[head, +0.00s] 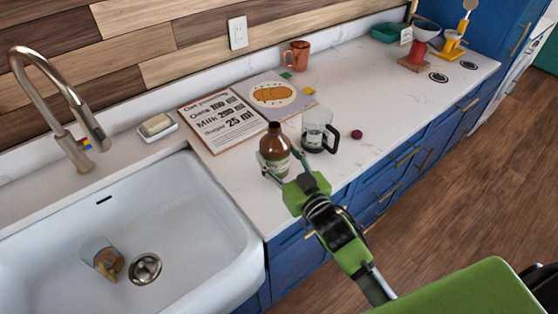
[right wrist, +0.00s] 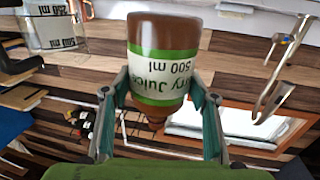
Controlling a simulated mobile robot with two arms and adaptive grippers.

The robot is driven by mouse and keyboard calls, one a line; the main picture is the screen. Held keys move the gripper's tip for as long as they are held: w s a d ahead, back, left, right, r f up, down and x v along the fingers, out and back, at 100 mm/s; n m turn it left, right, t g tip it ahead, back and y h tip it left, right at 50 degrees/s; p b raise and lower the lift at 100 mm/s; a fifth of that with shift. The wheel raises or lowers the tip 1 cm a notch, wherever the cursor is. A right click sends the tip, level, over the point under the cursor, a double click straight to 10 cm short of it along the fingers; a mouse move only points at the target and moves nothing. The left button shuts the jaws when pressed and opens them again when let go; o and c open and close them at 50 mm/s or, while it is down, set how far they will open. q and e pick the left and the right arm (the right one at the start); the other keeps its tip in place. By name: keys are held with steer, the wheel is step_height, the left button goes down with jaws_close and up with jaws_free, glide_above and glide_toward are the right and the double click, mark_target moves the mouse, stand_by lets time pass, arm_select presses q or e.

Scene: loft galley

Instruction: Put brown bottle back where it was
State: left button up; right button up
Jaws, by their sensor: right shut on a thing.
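The brown bottle (head: 272,142) has a dark cap and a green and white label. It is at the counter's front part, right of the sink. My right gripper (head: 282,164) is shut on it from the front, with a finger on either side. In the right wrist view the bottle (right wrist: 165,65) appears upside down between the fingers (right wrist: 158,112), its label reading "ry Juice 500 ml". I cannot tell whether its base touches the counter. My left gripper is out of view.
A glass measuring jug (head: 314,133) stands close right of the bottle, with a small purple ball (head: 357,134) beyond. An open recipe book (head: 225,122) lies behind. The white sink (head: 215,245) is left, holding a tipped glass (head: 97,254). The counter farther right (head: 390,105) is clear.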

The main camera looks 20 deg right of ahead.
mark_target(284, 170)
steer(key=shift+w+d+f, duration=0.1)
steer(key=shift+w+d, duration=0.05)
steer(key=shift+w, duration=0.05)
step_height(284, 170, down, 2)
steer(key=shift+d+f, duration=0.15)
steer(key=shift+f, duration=0.5)
steer(key=o, duration=1.4)
steer(key=shift+f, duration=0.3)
steer(key=o, duration=0.4)
steer(key=shift+r, duration=0.15)
